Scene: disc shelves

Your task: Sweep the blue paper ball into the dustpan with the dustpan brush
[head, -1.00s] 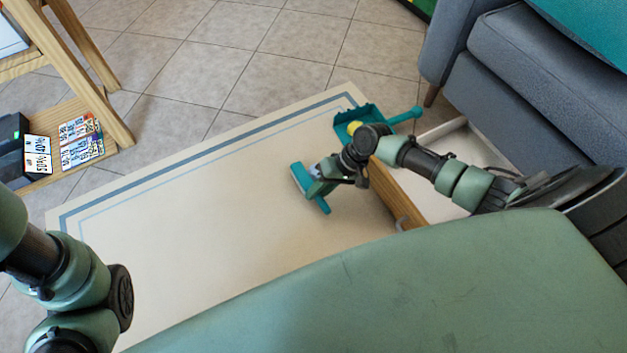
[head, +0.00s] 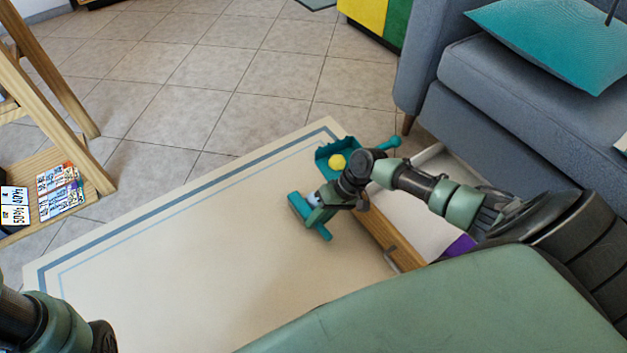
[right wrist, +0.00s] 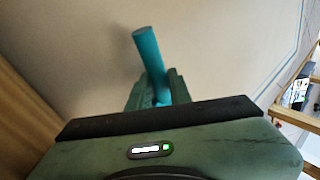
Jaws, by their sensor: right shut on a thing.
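The teal dustpan (head: 325,158) lies on the rug with its handle pointing right, and a yellow ball (head: 337,161) is in it. The teal dustpan brush (head: 296,205) is on or just above the rug, nearer me than the dustpan. My right gripper (head: 318,213) is shut on the brush; the right wrist view shows the teal handle between its fingers (right wrist: 158,95). A small pale-blue patch (head: 314,199) shows beside the brush; I cannot tell whether it is the blue paper ball. My left arm shows at the lower left, its gripper out of view.
An open drawer with a wooden front (head: 385,238) stands just right of the brush. A grey sofa (head: 500,110) is beyond it. A wooden shelf (head: 50,130) stands at the left. The rug (head: 190,260) is clear to the left of the brush.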

